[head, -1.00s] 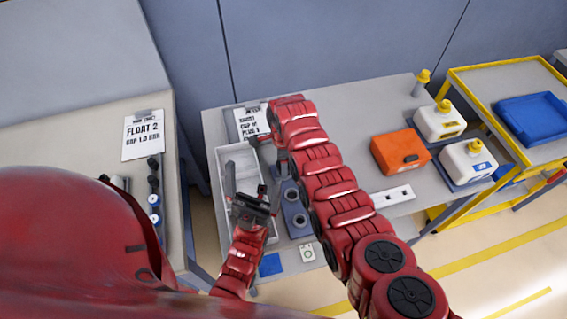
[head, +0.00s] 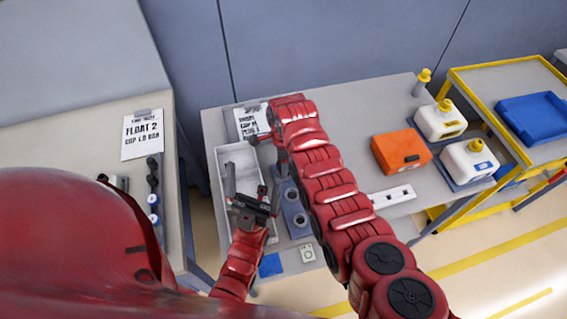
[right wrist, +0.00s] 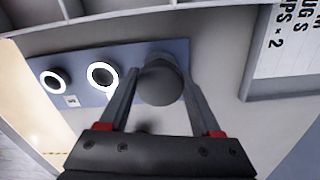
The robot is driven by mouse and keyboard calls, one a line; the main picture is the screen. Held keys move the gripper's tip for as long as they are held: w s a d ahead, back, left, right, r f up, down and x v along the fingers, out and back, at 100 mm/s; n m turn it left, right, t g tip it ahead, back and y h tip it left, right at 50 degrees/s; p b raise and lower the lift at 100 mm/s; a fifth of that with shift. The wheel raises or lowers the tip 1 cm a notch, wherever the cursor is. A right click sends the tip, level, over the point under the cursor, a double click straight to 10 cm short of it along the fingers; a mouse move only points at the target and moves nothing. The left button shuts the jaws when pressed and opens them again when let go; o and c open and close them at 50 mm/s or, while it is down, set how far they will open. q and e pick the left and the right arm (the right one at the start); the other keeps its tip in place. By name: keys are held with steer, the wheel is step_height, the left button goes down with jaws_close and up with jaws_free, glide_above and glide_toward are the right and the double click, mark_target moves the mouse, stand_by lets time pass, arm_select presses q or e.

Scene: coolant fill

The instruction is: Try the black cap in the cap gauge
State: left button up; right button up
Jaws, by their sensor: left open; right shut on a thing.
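In the right wrist view, my right gripper (right wrist: 160,76) is shut on the black cap (right wrist: 162,84), a dark round piece between its fingertips. The cap covers the end of the blue-grey cap gauge (right wrist: 82,90) nearest the paper sign; I cannot tell whether it is above that end or seated in it. Two white-ringed holes show along the rest of the gauge. In the head view the gauge (head: 296,214) lies on the grey table, partly hidden by my right arm. My left gripper (head: 252,193) is open over the front of the white tray, left of the gauge.
The white divided tray (head: 240,156) stands left of the gauge, a paper sign (head: 250,122) behind it. A blue square (head: 270,265) and a small white card (head: 307,253) lie in front. An orange box (head: 400,152) and white jugs (head: 468,160) stand to the right.

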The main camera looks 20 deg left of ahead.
steer(key=shift+f+b, duration=0.55)
steer(key=shift+f, duration=0.1)
steer(key=o, duration=1.5)
steer(key=shift+o, duration=0.2)
step_height(320, 180, up, 5)
steer(key=shift+w+r+p, duration=0.1)
steer(key=shift+p, duration=1.1)
step_height(320, 180, up, 12)
steer(key=p, duration=0.5)
steer(key=shift+r, duration=0.15)
